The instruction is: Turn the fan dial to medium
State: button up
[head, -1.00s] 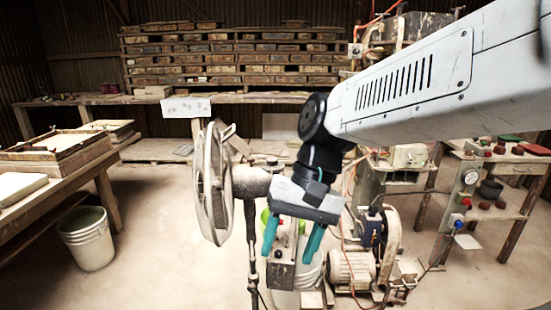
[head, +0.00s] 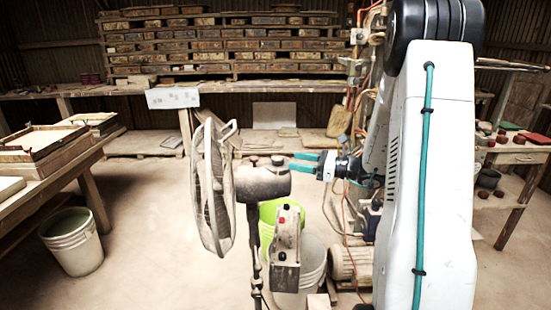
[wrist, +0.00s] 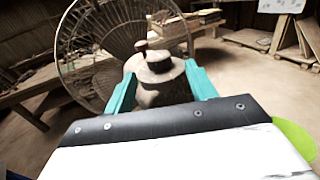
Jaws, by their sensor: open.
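The fan (head: 212,190) stands left of centre, its wire cage facing left. Its grey motor housing (head: 262,182) sits behind the cage; a small dark reddish knob (head: 277,160) rises from the top. In the wrist view the knob (wrist: 141,46) stands beside a round cap (wrist: 158,66) on the housing. A control box (head: 287,235) with a red button hangs lower by the pole; its markings are too small to read. My gripper (head: 292,162) is open and empty, its teal fingers pointing left at the housing top. In the wrist view the housing lies between the fingers; contact cannot be told.
A lime-green bucket (head: 268,215) and a pale bucket (head: 313,265) stand behind the pole. A motor machine (head: 350,264) is to the right. A workbench (head: 70,155) and a white bucket (head: 72,242) are at left. The floor between is clear.

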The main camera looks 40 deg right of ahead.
aim_at(278, 157)
jog(key=x, duration=0.7)
jog(key=shift+a, duration=0.1)
jog(key=c, duration=1)
